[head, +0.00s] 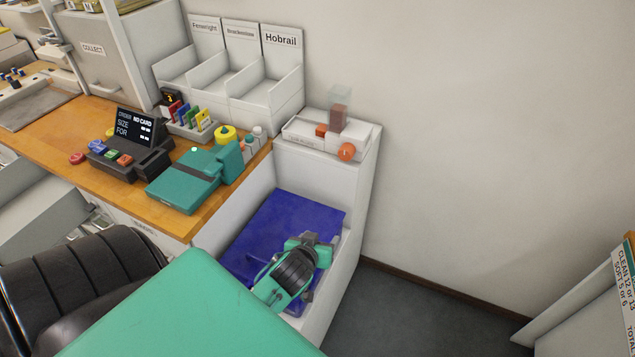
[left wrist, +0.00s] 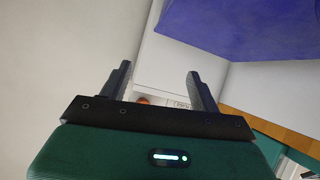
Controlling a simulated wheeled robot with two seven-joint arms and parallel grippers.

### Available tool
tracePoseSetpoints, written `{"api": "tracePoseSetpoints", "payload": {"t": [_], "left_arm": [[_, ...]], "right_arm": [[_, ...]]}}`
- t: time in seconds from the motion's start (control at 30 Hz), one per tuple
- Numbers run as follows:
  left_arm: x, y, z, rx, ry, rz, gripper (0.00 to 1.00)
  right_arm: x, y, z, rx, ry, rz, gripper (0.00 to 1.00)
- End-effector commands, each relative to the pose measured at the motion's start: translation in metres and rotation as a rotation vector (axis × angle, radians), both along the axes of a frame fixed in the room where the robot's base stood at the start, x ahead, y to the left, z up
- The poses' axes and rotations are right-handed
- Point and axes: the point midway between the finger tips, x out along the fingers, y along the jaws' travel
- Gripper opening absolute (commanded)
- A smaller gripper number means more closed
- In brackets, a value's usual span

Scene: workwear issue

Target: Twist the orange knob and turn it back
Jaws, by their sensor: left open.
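The orange knob (head: 346,151) is on the front of a small white dispenser (head: 300,131), which stands on the white cabinet at the back. My left gripper (head: 309,239) is over the blue surface in front of that cabinet, lower and nearer than the knob and apart from it. In the left wrist view the two dark fingers (left wrist: 160,88) are spread with nothing between them. A small part of the orange knob (left wrist: 143,100) shows beyond the gripper's dark bar, which hides the rest. I cannot tell the knob's turn angle. My right gripper is not in view.
A blue surface (head: 265,225) lies in a white-walled bay below the dispenser. A wooden counter (head: 110,186) to the left carries an order terminal (head: 124,160), a teal box-like thing (head: 180,188) and small bottles. White bins (head: 272,95) stand behind. Open floor is at right.

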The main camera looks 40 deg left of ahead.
Motion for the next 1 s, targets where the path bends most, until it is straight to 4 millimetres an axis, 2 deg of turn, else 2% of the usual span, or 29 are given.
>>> {"api": "tracePoseSetpoints", "payload": {"t": [0.2,0.4,1.0], "left_arm": [[-0.027,-0.018,-0.018,0.022,0.146,-0.057,0.63],[-0.04,-0.027,-0.025,0.032,0.213,-0.091,0.63],[-0.042,-0.028,-0.026,0.035,0.226,-0.096,0.63]], "right_arm": [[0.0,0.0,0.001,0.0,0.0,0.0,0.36],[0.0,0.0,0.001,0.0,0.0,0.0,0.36],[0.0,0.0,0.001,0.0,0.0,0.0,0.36]]}}
